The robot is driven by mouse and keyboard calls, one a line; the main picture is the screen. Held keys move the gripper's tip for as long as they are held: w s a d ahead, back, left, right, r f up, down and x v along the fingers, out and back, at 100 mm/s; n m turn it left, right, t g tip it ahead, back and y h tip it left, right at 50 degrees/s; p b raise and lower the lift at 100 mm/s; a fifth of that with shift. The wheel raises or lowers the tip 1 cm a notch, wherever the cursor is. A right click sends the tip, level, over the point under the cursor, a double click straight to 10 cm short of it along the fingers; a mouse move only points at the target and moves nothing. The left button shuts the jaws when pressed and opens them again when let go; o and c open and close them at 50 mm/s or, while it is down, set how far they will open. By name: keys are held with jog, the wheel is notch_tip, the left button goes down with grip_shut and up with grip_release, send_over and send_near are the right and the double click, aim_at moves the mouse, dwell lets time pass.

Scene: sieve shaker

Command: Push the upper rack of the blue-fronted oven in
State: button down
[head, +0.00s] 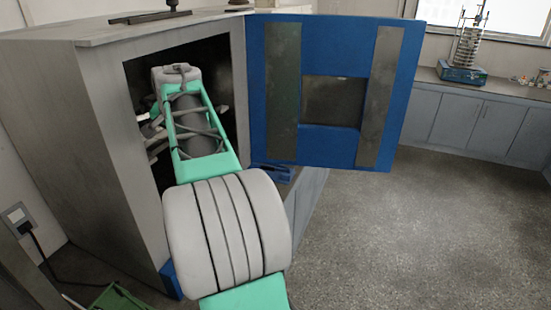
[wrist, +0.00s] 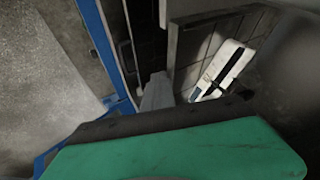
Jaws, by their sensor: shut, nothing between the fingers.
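The oven (head: 105,130) stands at the left of the head view, with its blue-fronted door (head: 338,48) swung wide open to the right. My arm reaches into the dark chamber and hides most of the inside, including the gripper's fingers. In the wrist view, my gripper (wrist: 157,90) shows as a grey finger shape beyond the green hand, shut and empty. A grey barred surface (wrist: 190,62), apparently a rack, lies beside it with a white, dark-striped item (wrist: 222,70) on it. I cannot tell which rack this is, how far out it sits, or whether the fingers touch it.
The blue door edge (wrist: 102,45) runs close along the left of the wrist view. A cabinet stands under the oven. A counter with a sieve shaker (head: 463,73) is at the back right. A green crate (head: 118,298) lies at the lower left. The floor on the right is clear.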

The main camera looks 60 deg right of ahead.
jog(key=shift+w+a+r, duration=0.15)
jog(key=shift+w, duration=0.6)
jog(key=shift+r, duration=0.15)
